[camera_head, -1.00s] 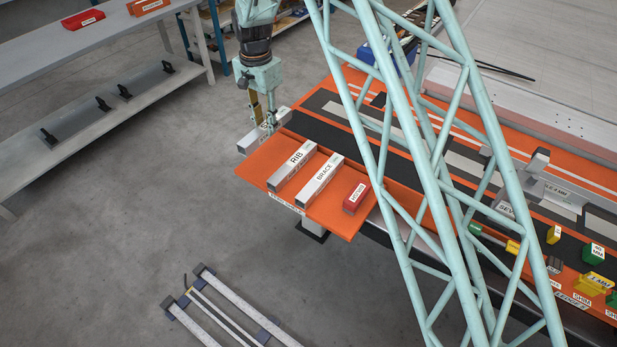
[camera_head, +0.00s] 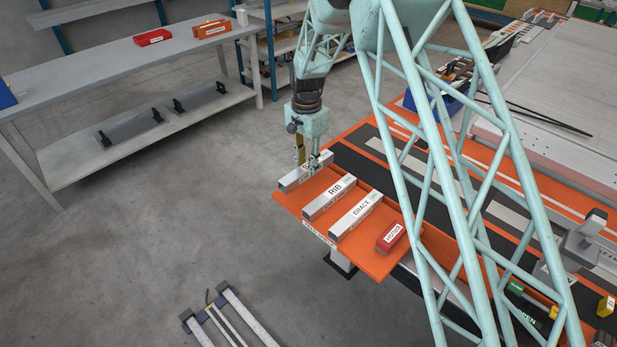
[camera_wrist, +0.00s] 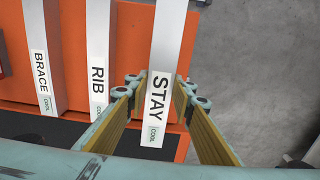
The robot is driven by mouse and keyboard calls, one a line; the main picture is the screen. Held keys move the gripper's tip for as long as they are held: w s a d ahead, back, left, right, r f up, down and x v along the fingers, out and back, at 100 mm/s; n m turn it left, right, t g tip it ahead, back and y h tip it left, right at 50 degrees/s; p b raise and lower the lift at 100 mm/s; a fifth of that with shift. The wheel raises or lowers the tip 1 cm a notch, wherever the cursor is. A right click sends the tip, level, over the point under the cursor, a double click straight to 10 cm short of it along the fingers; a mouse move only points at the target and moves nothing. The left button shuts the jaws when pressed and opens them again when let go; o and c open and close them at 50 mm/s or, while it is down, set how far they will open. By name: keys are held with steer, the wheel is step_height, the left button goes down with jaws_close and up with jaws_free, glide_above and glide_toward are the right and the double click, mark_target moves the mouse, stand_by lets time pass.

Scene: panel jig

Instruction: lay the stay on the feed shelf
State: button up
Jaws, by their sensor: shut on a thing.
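The stay is a light grey bar labelled STAY (camera_wrist: 165,60). In the head view the stay (camera_head: 291,181) is at the far left end of the orange feed shelf (camera_head: 375,262), beside the RIB bar. My gripper (camera_head: 307,169) is shut on the stay, with one finger on each side in the wrist view (camera_wrist: 160,98). The stay runs roughly parallel to the RIB bar (camera_wrist: 98,70), with a strip of orange between them. I cannot tell whether the stay touches the shelf or hangs just above it.
The RIB bar (camera_head: 329,198), the BRACE bar (camera_head: 354,215) and a red labelled block (camera_head: 391,237) sit along the shelf. Grey floor lies beyond its left end. My light green lattice frame hides part of the bench on the right.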

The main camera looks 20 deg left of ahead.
mark_target(307, 166)
steer(key=shift+f, duration=0.4)
steer(key=shift+f, duration=1.85)
steer(key=shift+f, duration=0.1)
steer(key=o, duration=1)
steer(key=shift+b, duration=0.3)
steer(key=shift+r+p, duration=0.7)
steer(key=shift+r, duration=5.4)
